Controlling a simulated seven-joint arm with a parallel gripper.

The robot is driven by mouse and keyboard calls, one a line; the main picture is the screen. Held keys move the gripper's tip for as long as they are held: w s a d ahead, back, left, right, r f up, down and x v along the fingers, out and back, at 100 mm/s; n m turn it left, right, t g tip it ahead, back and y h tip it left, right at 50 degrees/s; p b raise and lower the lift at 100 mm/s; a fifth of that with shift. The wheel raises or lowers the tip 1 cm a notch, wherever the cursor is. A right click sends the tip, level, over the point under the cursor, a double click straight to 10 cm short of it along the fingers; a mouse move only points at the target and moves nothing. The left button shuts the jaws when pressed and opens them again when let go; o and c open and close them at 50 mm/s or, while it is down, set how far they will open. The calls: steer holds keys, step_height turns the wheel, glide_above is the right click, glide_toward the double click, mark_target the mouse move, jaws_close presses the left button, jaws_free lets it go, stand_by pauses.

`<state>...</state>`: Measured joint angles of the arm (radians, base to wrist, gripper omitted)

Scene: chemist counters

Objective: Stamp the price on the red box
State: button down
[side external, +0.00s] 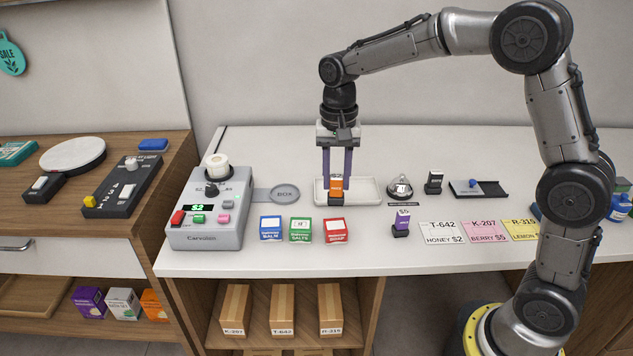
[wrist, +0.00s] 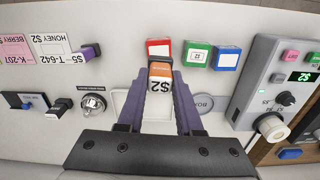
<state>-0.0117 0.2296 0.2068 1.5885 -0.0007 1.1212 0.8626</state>
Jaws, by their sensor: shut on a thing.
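The red box (side external: 336,231) stands at the right end of a row of three small boxes near the counter's front; it also shows in the wrist view (wrist: 158,48). Its white top label shows no mark I can make out. My gripper (side external: 337,182) points down and is shut on an orange stamp (side external: 336,188) with a dark base. In the wrist view the stamp (wrist: 161,69) sits between the purple fingers, its $2 label facing the camera. The stamp is at the white tray (side external: 368,191), behind the red box. I cannot tell whether it touches the tray.
A green box (side external: 300,230) and a blue box (side external: 270,228) stand left of the red box. A bell (side external: 400,187) is right of the tray. A grey machine (side external: 208,210) stands left.

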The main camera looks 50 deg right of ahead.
mark_target(336, 202)
steer(key=shift+d, duration=0.2)
steer(key=shift+f, duration=2.85)
steer(key=shift+f, duration=0.6)
steer(key=shift+r, duration=0.1)
steer(key=shift+r, duration=3.45)
